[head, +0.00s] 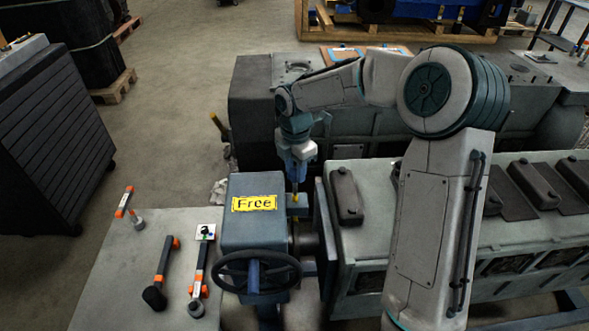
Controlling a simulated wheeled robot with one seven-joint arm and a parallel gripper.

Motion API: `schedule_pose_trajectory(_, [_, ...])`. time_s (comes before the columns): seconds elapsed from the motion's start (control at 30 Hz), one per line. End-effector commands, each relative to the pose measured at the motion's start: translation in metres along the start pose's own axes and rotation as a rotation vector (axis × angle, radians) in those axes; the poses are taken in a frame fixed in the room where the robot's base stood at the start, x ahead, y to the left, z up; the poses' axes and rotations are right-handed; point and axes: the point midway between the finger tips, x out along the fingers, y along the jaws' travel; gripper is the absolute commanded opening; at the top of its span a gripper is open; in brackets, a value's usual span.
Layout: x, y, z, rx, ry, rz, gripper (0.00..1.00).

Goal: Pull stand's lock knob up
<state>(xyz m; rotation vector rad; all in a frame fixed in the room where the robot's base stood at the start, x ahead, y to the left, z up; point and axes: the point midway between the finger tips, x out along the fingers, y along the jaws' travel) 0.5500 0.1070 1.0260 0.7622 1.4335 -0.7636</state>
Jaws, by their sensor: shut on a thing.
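The stand's grey gearbox (251,225) is at the centre left, with a yellow label reading "Free" (254,203) on its face and a dark handwheel (255,272) in front. My gripper (296,186) points straight down at the box's right side. It is shut on the lock knob, which is mostly hidden between the fingers. A thin yellow part (295,198) of the lock shows just below the fingertips, above a small grey block beside the box.
The engine block (347,245) with several dark covers lies right of the stand, close to my gripper. A grey table (110,270) at the lower left holds orange-and-black tools (162,272) and a small marker card (205,232). Open floor lies behind the table.

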Motion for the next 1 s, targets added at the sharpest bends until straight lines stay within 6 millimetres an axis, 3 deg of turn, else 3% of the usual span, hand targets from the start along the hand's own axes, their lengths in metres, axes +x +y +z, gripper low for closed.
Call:
schedule_pose_trajectory(0.27, [-0.005, 0.001, -0.001, -0.001, -0.001, 0.004, 0.00])
schedule_pose_trajectory(0.3, [-0.006, 0.002, -0.001, -0.001, -0.002, 0.005, 0.37])
schedule_pose_trajectory(0.37, [-0.006, 0.002, -0.001, -0.001, -0.002, 0.005, 0.53])
schedule_pose_trajectory(0.4, [-0.005, 0.001, -0.001, -0.001, -0.001, 0.004, 0.56])
schedule_pose_trajectory(0.77, [-0.010, 0.001, 0.000, 0.000, -0.002, 0.004, 0.56])
schedule_pose_trajectory(1.0, [-0.054, 0.001, 0.001, 0.001, -0.004, 0.007, 0.56])
